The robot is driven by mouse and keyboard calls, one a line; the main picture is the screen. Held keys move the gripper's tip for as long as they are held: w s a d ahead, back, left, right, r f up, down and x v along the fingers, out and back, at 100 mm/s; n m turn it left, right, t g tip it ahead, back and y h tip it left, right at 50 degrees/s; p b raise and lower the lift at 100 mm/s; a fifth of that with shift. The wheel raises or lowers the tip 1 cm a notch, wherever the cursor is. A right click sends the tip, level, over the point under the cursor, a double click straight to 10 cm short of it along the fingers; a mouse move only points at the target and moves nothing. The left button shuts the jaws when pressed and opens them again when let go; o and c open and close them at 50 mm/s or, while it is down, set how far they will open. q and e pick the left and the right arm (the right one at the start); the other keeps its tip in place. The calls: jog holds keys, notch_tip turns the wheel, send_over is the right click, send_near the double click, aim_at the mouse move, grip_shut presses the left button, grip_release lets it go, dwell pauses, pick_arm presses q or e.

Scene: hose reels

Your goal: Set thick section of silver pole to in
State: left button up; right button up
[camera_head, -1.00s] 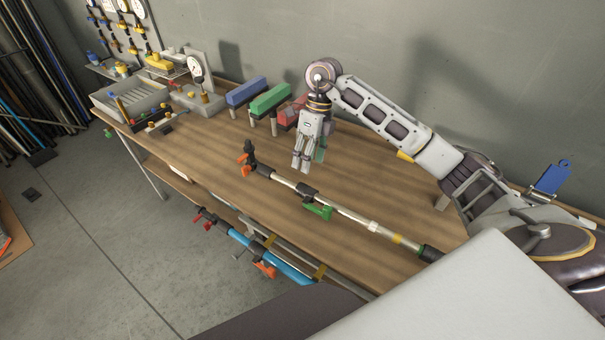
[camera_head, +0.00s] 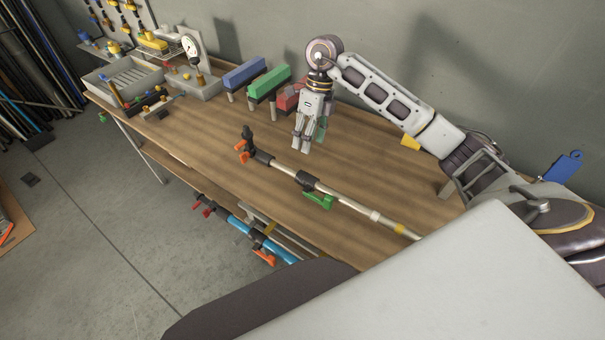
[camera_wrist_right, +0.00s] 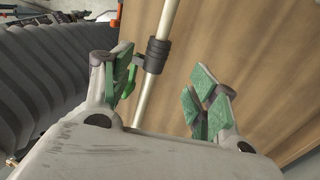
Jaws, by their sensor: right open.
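The silver pole (camera_head: 345,200) lies slanted across the wooden table. Its section (camera_head: 284,170) between the black and orange end fitting (camera_head: 246,146) and the black collar (camera_head: 307,181) looks thicker. A green lever (camera_head: 320,201) sits at the collar. The near end is hidden behind my body. My right gripper (camera_head: 307,147) points down, open and empty, beyond the pole on the wall side. In the right wrist view, the pole (camera_wrist_right: 148,100) and its black collar (camera_wrist_right: 155,56) show past the spread green-padded fingers, nearer the left finger. My left gripper is out of view.
Blue (camera_head: 243,74), green (camera_head: 268,82) and red blocks stand behind the gripper, near the wall. A grey tray (camera_head: 125,84) and a gauge (camera_head: 190,47) are at the far left. A blue pole (camera_head: 228,222) with clamps lies below the table's front edge. Tabletop left of the pole is clear.

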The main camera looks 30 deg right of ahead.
aim_at(303, 173)
jog(key=shift+p+x, duration=1.05)
jog(key=shift+x, duration=5.55)
jog(key=shift+c, duration=0.4)
grip_shut()
